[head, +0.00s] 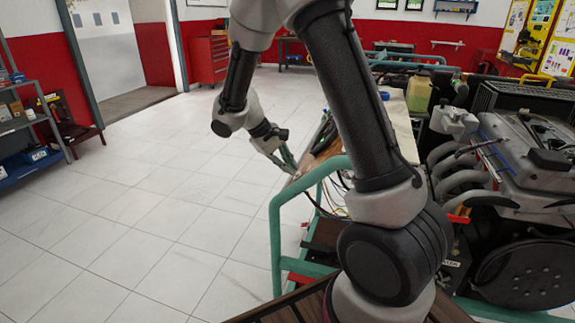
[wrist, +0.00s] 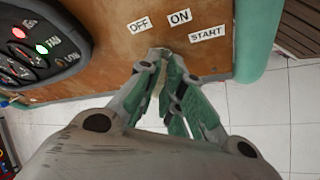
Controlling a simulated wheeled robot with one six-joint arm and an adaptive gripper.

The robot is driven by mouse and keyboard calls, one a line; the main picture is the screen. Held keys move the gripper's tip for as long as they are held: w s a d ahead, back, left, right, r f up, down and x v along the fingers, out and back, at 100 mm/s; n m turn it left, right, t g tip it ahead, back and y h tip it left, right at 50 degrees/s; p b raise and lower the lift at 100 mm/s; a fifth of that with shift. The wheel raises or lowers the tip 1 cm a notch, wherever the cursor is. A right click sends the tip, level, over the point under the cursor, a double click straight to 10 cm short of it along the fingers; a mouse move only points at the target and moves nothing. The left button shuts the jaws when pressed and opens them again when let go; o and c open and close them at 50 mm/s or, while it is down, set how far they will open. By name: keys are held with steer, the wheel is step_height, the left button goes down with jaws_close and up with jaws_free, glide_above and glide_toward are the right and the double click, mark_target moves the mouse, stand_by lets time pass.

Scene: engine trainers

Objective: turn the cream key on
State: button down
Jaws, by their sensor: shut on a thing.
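In the wrist view my gripper (wrist: 165,58) has its green fingers closed together at the brown wooden panel (wrist: 110,20), just below the printed labels. The fingers are shut on the cream key (wrist: 158,51), of which only a small pale bit shows between the tips. Its exact angle is hidden. The OFF label (wrist: 139,24) is up and left of the tips, the ON label (wrist: 180,17) is above and slightly right, and the START label (wrist: 207,34) is to the right. In the head view my gripper (head: 289,163) is at the panel's left edge.
A green tube frame (head: 277,235) edges the trainer, and the engine (head: 520,150) stands right. The tiled floor (head: 150,210) at left is clear.

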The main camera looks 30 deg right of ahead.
stand_by(0.3)
steer(key=c, duration=1.6)
jaws_free()
steer(key=shift+o, duration=0.2)
steer(key=shift+a+r, duration=0.1)
steer(key=v, duration=1.1)
steer(key=shift+a+r, duration=0.2)
steer(key=shift+r, duration=0.15)
